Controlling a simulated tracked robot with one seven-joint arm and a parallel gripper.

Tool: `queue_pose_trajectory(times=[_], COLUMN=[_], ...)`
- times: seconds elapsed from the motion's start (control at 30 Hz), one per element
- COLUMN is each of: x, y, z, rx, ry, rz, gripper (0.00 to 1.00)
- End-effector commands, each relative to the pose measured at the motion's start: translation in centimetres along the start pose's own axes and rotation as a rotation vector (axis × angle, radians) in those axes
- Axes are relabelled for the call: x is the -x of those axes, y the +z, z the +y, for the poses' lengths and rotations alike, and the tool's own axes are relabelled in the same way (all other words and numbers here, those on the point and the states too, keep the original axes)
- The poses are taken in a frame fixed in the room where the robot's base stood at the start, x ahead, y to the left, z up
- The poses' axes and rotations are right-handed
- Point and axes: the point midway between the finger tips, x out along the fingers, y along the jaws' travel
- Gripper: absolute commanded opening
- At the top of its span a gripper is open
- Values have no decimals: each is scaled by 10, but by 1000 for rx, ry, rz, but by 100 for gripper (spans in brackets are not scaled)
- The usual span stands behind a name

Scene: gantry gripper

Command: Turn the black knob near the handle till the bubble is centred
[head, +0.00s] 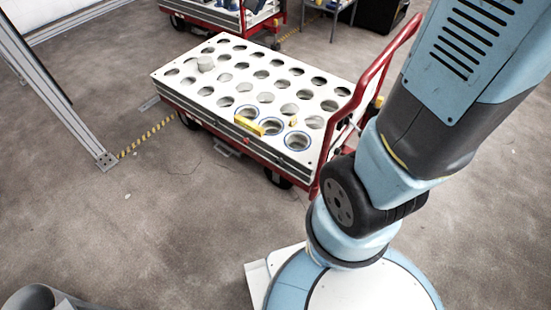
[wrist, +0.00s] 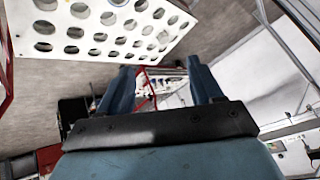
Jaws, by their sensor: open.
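A cart (head: 215,115) with a white top full of round holes stands left of my arm in the head view. Its red handle (head: 385,65) rises at the right end. A yellow bar (head: 248,126), possibly the level, lies on the top near the front edge; its bubble is too small to see. Dark parts show by the handle's foot, but I cannot tell which is the black knob. My gripper (wrist: 160,66) is open and empty in the wrist view, apart from the cart top (wrist: 100,52). The gripper is outside the head view.
A second red cart (head: 225,16) stands behind. A metal frame post (head: 60,85) stands at left.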

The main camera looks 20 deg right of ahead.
Motion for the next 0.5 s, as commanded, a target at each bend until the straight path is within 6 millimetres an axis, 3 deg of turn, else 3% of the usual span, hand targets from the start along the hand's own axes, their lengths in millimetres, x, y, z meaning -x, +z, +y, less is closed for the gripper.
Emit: queue_pose_trajectory(times=[0.03, 0.23, 0.5], x=[-19, -85, -178], y=[-4, -19, -22], z=[-4, -19, -28], rx=[-19, -98, -207], ry=[-4, -11, 12], rz=[0, 35, 84], gripper=[65, 65, 65])
